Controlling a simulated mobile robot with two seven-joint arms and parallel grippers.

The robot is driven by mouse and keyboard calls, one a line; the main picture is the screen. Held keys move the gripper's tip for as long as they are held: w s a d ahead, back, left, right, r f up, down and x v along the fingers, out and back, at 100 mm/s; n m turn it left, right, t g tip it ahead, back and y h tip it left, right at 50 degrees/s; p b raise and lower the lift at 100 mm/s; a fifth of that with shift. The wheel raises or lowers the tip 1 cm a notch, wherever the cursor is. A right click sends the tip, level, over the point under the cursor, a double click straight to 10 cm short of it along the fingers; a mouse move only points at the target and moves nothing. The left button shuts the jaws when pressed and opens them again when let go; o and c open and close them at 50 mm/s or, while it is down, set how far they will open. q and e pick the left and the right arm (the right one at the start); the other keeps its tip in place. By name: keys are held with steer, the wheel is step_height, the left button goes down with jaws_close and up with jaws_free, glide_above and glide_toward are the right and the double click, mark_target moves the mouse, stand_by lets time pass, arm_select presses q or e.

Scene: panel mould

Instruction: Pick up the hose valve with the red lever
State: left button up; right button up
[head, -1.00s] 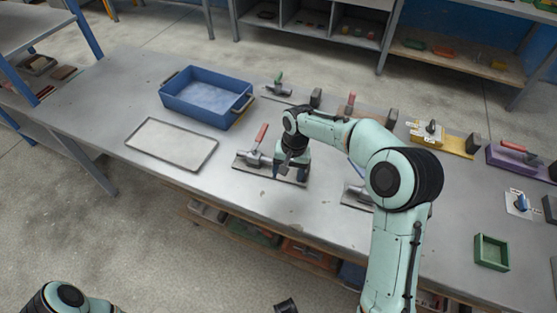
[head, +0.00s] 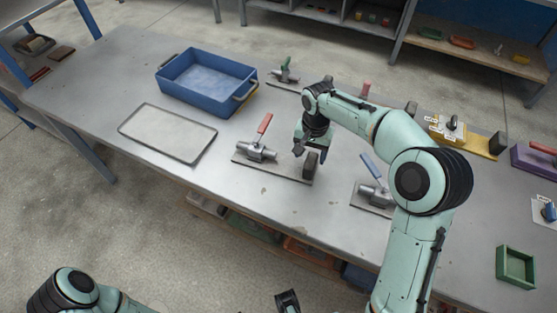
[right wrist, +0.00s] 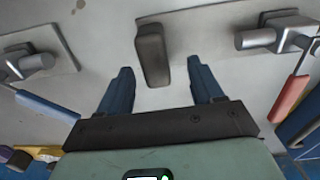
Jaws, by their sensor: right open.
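The hose valve with the red lever (head: 262,147) lies on a grey plate (head: 278,169) near the table's front edge, its lever tilted up. A dark upright block (head: 310,165) stands at the plate's right end. My right gripper (head: 310,150) is open and empty, just right of the valve, over the block end. In the right wrist view the block (right wrist: 152,55) shows between my open fingers (right wrist: 160,72); the valve (right wrist: 270,36) and its red lever (right wrist: 288,98) lie to the right. A dark tip of what seems my left gripper (head: 287,301) shows at the bottom edge.
A blue-levered valve (head: 375,190) stands to the right, partly behind my arm. A green-levered valve (head: 285,75) is farther back. A blue bin (head: 207,98) and an empty grey tray (head: 140,146) lie left. A green box (head: 516,268) sits at front right.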

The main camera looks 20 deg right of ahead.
mark_target(311, 160)
steer(key=f, duration=0.5)
steer(key=shift+s+d+f+b, duration=0.1)
steer(key=shift+s+b, duration=0.2)
steer(key=shift+s, duration=0.1)
steer(key=shift+c, duration=0.3)
steer(key=c, duration=1)
jaws_close()
